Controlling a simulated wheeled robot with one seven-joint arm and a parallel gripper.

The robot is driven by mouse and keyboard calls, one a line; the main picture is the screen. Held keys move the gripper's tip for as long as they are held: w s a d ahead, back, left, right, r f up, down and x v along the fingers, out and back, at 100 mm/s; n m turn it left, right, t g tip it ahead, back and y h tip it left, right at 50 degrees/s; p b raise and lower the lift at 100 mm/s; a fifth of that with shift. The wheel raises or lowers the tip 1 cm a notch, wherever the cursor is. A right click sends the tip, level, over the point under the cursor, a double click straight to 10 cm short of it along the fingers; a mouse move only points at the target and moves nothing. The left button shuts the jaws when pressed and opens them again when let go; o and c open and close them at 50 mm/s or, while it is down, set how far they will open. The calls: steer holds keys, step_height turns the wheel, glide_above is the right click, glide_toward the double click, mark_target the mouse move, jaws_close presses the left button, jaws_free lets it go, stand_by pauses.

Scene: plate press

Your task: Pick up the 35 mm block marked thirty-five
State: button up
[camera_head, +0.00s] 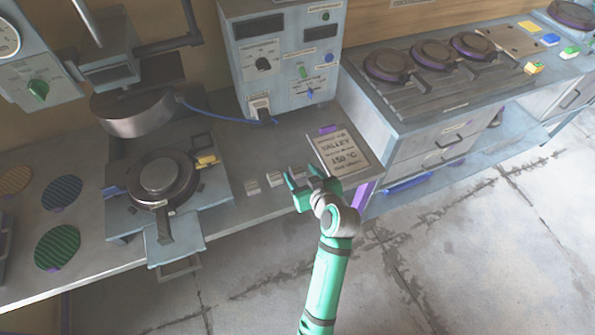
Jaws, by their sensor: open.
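A short row of small pale blocks stands on the grey bench: a left block (252,187), a middle block (274,179) and a right block (296,172). Their markings are too small to read, so I cannot tell which is marked thirty-five. My green gripper (301,176) is open at the right end of the row, its fingers close to the right block. The gripper partly hides that block. I cannot tell whether the fingers touch it or are above it.
A sign (343,153) lies just behind and right of my gripper. The press (163,180) stands to the left, and a control box (283,62) behind. Green (57,247), blue (61,194) and brown discs (14,181) lie far left. The floor is clear at right.

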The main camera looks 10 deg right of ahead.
mark_target(298, 168)
steer(key=shift+x, duration=1.95)
steer(key=shift+r, duration=0.15)
steer(key=c, duration=1.2)
steer(key=shift+c, duration=0.2)
